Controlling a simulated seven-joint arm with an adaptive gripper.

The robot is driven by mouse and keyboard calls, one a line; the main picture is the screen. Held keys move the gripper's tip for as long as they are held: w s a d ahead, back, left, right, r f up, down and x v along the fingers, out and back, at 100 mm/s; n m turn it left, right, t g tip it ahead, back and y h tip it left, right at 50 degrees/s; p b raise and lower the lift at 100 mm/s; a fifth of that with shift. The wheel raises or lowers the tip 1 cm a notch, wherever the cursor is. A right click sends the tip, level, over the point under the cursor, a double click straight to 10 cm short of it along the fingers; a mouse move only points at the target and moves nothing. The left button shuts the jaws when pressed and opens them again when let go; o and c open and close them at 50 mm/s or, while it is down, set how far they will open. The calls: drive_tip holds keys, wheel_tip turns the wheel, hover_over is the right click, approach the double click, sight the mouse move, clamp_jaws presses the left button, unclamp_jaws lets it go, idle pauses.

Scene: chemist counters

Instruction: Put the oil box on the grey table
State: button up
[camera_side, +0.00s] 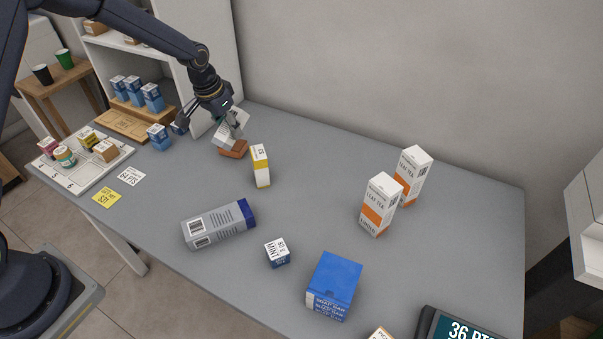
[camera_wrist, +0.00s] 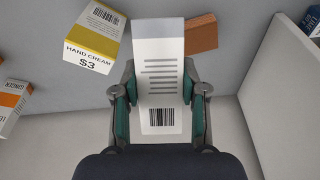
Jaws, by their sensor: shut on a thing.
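My gripper (camera_side: 218,113) is shut on a white box with a grey end (camera_side: 232,122). In the wrist view the box (camera_wrist: 159,58) sits between the green-padded fingers of the gripper (camera_wrist: 158,98), with text lines and a barcode facing the camera. No product name can be read, so I cannot tell from a label that it is the oil box. The box is tilted in the side view, at the back left of the grey table (camera_side: 310,150). It is over or beside a reddish-brown block (camera_side: 235,149); I cannot tell whether they touch.
A yellow-and-white hand cream box (camera_side: 261,166) stands close by on the right.

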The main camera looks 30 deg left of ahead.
sight(238, 116)
drive_tip(key=w+d+r+t, duration=0.1)
drive_tip(key=w+d+m+t+h, duration=0.1)
drive_tip(key=shift+w+r+t, duration=0.2)
drive_tip(key=shift+r+t, duration=0.1)
drive_tip(key=shift+r, duration=0.1)
drive_tip(key=d+r+t, duration=0.1)
drive_tip(key=s+d+r+m+t+h, duration=0.1)
drive_tip(key=shift+d+r+m+h, duration=0.3)
drive_tip(key=shift+d+r, duration=0.1)
drive_tip(key=shift+s+d+r+t, duration=0.2)
drive_tip(key=shift+t, duration=0.2)
drive_tip(key=shift+s+d+r+t+h, duration=0.2)
drive_tip(key=shift+s+r+t+h, duration=0.1)
drive_tip(key=shift+s+h, duration=0.1)
drive_tip(key=shift+w+a+f+t+h, duration=0.25)
drive_tip(key=shift+w+f+t, duration=0.4)
drive_tip(key=shift+w+f, duration=1.5)
drive_tip(key=shift+w+a+f+t+h, duration=0.25)
drive_tip(key=shift+w+f+t, duration=0.45)
drive_tip(key=shift+w+f, duration=1.45)
drive_tip(key=shift+w+a+f+t+h, duration=0.25)
drive_tip(key=shift+w+f+t, duration=0.4)
drive_tip(key=shift+w+f, duration=1.5)
